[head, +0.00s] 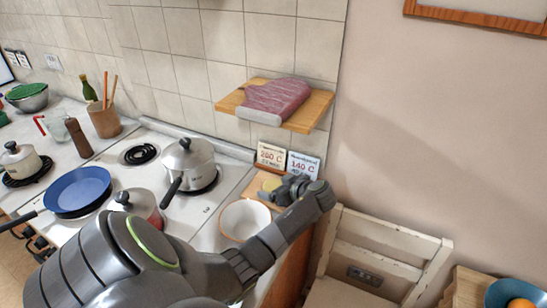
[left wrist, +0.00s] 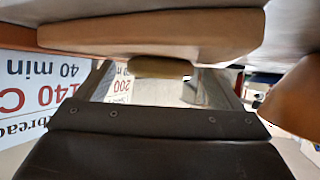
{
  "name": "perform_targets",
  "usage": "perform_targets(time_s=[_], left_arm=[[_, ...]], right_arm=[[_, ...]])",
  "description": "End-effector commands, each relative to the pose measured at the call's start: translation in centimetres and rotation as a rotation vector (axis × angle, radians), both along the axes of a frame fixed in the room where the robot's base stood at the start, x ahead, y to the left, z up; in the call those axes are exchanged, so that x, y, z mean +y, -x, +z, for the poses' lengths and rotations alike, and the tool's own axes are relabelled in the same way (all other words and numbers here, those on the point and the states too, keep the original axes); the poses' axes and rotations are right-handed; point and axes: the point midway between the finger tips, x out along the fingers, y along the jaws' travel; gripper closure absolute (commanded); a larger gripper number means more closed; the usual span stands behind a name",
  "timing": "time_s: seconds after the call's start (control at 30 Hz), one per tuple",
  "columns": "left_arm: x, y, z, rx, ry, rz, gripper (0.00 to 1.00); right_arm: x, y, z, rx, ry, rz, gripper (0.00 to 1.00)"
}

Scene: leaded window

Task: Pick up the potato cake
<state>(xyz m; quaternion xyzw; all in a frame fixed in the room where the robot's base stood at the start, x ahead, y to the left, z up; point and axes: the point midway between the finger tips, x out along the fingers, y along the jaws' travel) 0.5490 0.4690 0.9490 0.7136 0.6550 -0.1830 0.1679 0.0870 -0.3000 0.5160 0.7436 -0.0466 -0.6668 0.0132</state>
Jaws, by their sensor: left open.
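The potato cake (head: 271,184) is a small yellowish round piece on a wooden board (head: 257,195) beside the stove. My left gripper (head: 279,190) is open right next to it and partly covers the board. In the left wrist view the cake (left wrist: 160,67) shows as a tan, flat-edged piece at the gap between the two spread fingers (left wrist: 155,82). I cannot tell whether the fingers touch it. My right gripper is not in view.
A white bowl (head: 245,220) stands just left of the gripper. Two recipe cards (head: 303,166) lean on the wall behind. A steel pot (head: 188,162) sits on the stove; a chair (head: 375,246) stands at the right.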

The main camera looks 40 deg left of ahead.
Motion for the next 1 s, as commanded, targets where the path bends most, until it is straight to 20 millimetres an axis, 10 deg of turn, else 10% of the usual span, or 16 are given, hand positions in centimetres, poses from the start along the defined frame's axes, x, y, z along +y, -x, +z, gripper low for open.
perform_targets(time_s=[0.13,0.5,1.0], left_arm=[[0.0,0.0,0.1,0.000,0.000,0.000,0.12],[0.0,0.0,0.1,0.000,0.000,0.000,0.60],[0.0,-0.1,3.0,-0.006,-0.003,0.000,0.61]], right_arm=[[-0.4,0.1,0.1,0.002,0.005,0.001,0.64],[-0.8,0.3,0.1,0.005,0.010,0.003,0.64],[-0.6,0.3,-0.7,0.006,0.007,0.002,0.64]])
